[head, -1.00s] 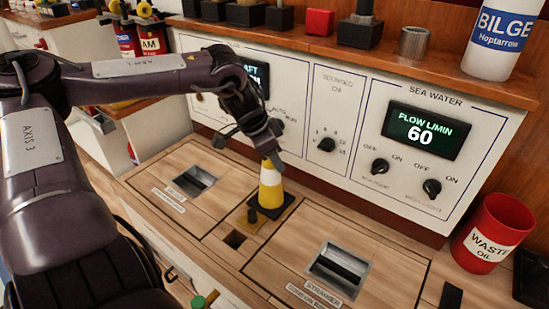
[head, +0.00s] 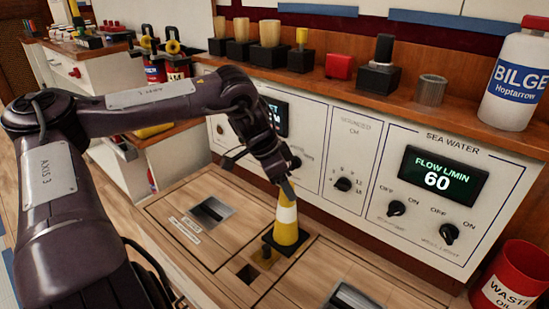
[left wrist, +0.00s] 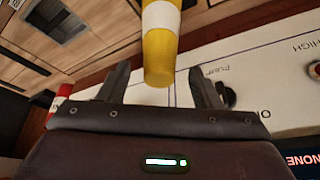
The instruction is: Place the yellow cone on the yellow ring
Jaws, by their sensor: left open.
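The yellow cone (head: 286,222) has a white band and a black square base. It stands upright on the wooden counter in front of the white panel. My left gripper (head: 284,184) is open at the cone's top. In the left wrist view the cone's yellow tip (left wrist: 158,62) shows between the spread fingers of the left gripper (left wrist: 160,88), which are not closed on it. I cannot pick out the yellow ring with certainty; a small yellow piece (head: 172,47) sits on a can at the back left. My right gripper is not in view.
A shelf (head: 330,92) above the panel holds several black blocks, a red block (head: 339,66), a metal cup (head: 432,89) and a white bilge bottle (head: 515,80). A red waste oil bin (head: 510,280) stands at right.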

